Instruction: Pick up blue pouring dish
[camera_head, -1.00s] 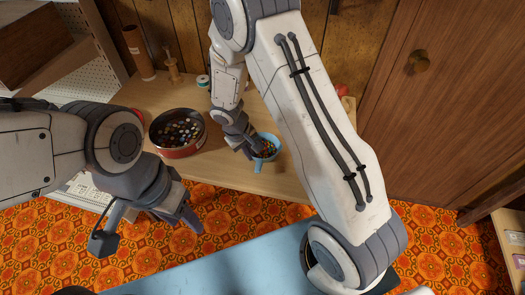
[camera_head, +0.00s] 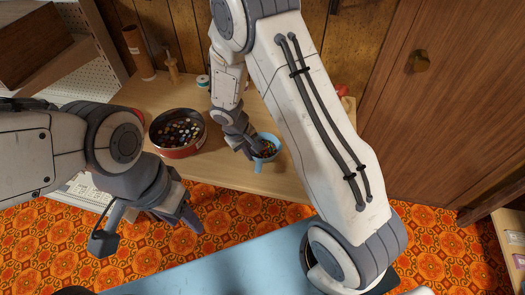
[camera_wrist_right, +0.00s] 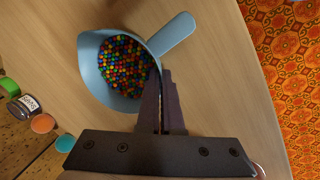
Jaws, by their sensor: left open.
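The blue pouring dish (camera_head: 266,139) holds many small coloured beads and is at the wooden table's near edge, its handle pointing toward me. In the right wrist view the dish (camera_wrist_right: 88,65) is at the upper middle with its handle to the upper right. My right gripper (camera_head: 251,153) is at the dish. In the wrist view its fingers (camera_wrist_right: 160,85) are close together, one inside the dish and one outside, pinching the rim. My left gripper (camera_head: 190,222) is open and empty, in front of the table over the patterned floor.
A round red tin (camera_head: 181,151) of buttons stands left of the dish. A brown cylinder (camera_head: 138,52), a wooden spool stand (camera_head: 172,68) and small spools are at the back. In the wrist view a small dark jar (camera_wrist_right: 28,104) lies at the left. A wooden cabinet (camera_head: 455,110) stands right.

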